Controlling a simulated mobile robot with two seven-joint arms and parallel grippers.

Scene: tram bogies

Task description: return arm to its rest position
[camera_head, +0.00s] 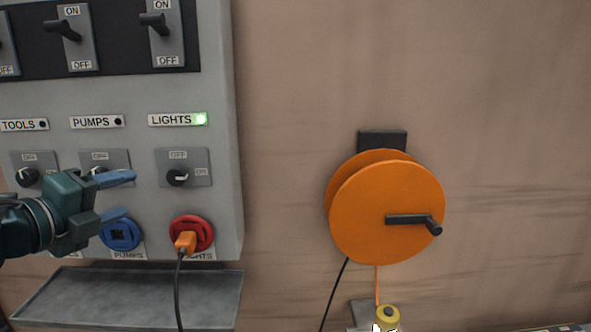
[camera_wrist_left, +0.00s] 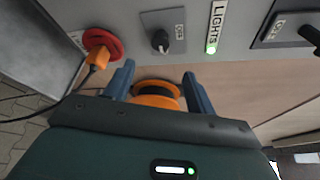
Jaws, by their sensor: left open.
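My left gripper (camera_head: 116,196) is in front of the lower left part of the grey control panel (camera_head: 222,60), with its blue fingers apart and nothing between them. In the left wrist view its two fingers (camera_wrist_left: 158,90) are also apart. The LIGHTS column has a lit green lamp (camera_head: 201,119), a rotary knob (camera_head: 178,177) turned towards ON and a red socket (camera_head: 206,226) with an orange plug (camera_head: 186,242) in it. The gripper is left of the plug and apart from it. My right gripper is not in view.
An orange cable reel (camera_head: 385,210) with a dark crank is on the wall to the right. A grey tray (camera_head: 140,295) is below the panel. A black cable (camera_head: 180,290) hangs from the plug. A yellow pendant (camera_head: 388,317) hangs under the reel. The wall between panel and reel is bare.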

